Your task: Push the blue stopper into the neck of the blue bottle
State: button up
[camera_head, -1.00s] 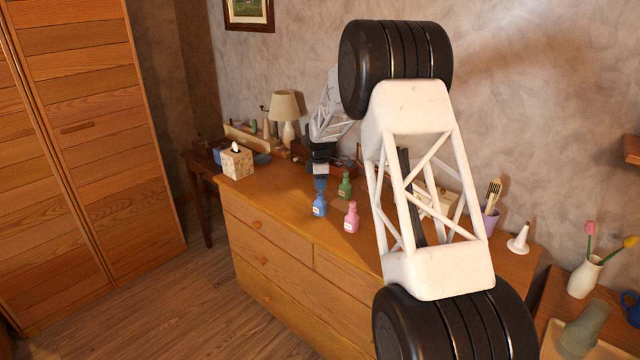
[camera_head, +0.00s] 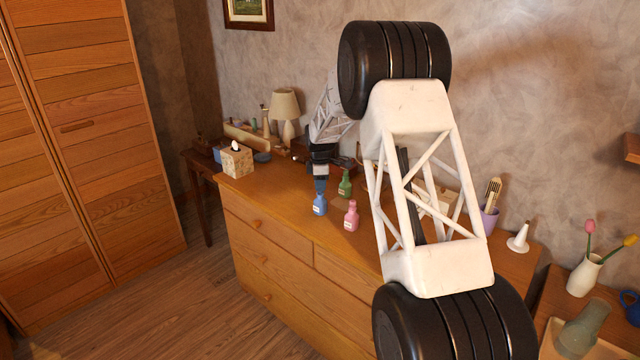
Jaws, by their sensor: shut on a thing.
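The blue bottle (camera_head: 320,206) stands upright on the dresser top near its front edge, with a pale label on its front. My gripper (camera_head: 320,178) points down directly above it and is shut on the blue stopper (camera_head: 321,186). The stopper shows as a blue shape between the gripper and the bottle's neck. It is in line with the neck and looks to be touching or very close to it; at this size I cannot tell how deep it sits. The neck itself is mostly hidden.
A green bottle (camera_head: 345,185) stands just behind and right of the blue one, and a pink bottle (camera_head: 351,216) stands to its right. A tissue box (camera_head: 237,160) and a lamp (camera_head: 285,106) are farther left. The dresser top (camera_head: 275,190) left of the blue bottle is clear.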

jog(key=shift+f, duration=0.9)
dwell(0.3)
jog(key=o, duration=1)
jog(key=shift+r, duration=0.15)
jog(key=shift+r, duration=3.8)
